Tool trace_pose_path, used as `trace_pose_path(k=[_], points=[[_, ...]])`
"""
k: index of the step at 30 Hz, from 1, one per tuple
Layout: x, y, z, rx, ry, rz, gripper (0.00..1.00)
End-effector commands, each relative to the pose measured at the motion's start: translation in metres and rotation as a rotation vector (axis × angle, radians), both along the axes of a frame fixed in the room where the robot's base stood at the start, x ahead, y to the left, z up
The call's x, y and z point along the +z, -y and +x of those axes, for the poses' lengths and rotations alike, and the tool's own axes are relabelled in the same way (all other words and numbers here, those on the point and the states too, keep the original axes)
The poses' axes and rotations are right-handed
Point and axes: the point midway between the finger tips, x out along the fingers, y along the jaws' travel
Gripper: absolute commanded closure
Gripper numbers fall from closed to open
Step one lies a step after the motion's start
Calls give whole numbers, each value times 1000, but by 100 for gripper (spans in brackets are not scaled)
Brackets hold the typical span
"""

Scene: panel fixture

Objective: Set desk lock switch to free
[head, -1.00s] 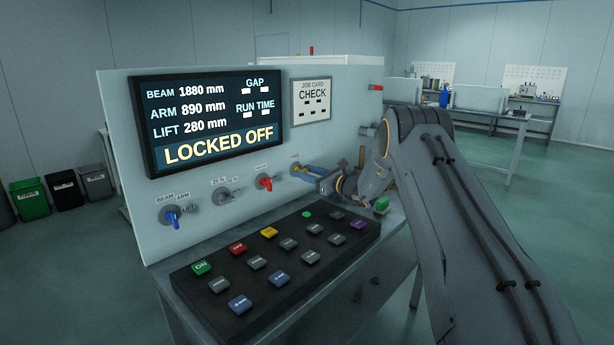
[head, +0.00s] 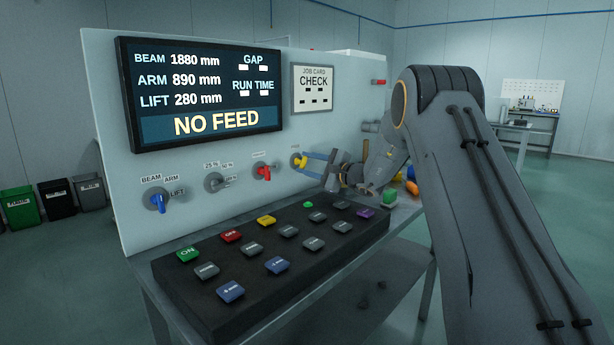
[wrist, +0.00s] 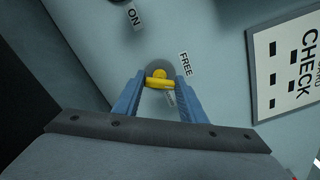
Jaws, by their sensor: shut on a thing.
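The desk lock switch is a yellow knob (head: 297,162) on a grey disc, rightmost in the row of switches on the panel. It also shows in the wrist view (wrist: 159,76), with a FREE label (wrist: 186,63) to its upper right. A second label beneath it is partly hidden and unreadable. My gripper (head: 306,160) reaches in from the right, its blue fingers on either side of the knob; in the wrist view my gripper (wrist: 160,84) is shut on it. The screen (head: 200,97) reads NO FEED in its bottom line.
A red switch (head: 263,172), a grey switch (head: 215,183) and a blue switch (head: 158,201) sit left of the yellow one. A black button box (head: 240,265) lies below. A job card (head: 312,88) hangs above the yellow switch.

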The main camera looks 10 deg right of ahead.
Motion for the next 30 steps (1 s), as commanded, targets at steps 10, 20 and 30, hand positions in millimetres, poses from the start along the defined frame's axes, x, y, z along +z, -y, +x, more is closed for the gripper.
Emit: trace_pose_path(k=[10, 20, 30], points=[[-6, 0, 1, 0, 164, -226, 85], [-6, 0, 0, 1, 271, -375, 85], [-5, 0, 0, 0, 319, -443, 85]])
